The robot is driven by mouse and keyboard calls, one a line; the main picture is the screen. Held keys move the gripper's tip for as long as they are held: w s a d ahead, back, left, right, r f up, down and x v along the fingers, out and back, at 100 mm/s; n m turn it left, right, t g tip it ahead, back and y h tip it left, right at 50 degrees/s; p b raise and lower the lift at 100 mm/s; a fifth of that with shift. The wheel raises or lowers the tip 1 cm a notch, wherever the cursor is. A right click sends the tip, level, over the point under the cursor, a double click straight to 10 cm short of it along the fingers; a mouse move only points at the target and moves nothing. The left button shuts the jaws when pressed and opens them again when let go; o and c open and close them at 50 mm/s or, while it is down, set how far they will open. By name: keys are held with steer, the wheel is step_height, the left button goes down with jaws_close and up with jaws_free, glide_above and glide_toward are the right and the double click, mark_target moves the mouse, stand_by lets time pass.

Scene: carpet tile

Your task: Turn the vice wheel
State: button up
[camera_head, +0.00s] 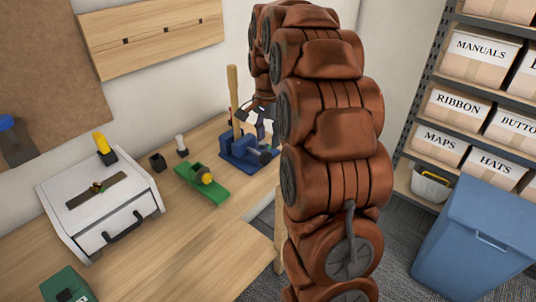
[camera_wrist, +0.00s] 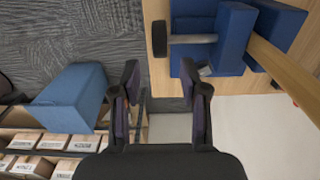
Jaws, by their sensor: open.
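A blue vice (camera_head: 240,148) stands at the far right end of the wooden bench, with an upright wooden piece (camera_head: 233,95) in it. In the wrist view the vice (camera_wrist: 235,35) is at the upper right. Its dark wheel (camera_wrist: 159,39) shows edge-on at the end of a grey screw shaft (camera_wrist: 193,39). My gripper (camera_wrist: 160,78) is open, with nothing between its fingers. The wheel lies ahead of the fingers in that picture, apart from them. In the head view my gripper (camera_head: 258,106) is above the vice, partly hidden by my arm.
A blue bin (camera_head: 475,240) and shelves of labelled boxes (camera_head: 460,103) are at the right. Carpet lies beyond the bench edge.

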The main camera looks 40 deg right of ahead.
mark_target(268, 151)
steer(key=shift+f+p, duration=0.45)
steer(key=shift+f, duration=2.75)
jaws_close()
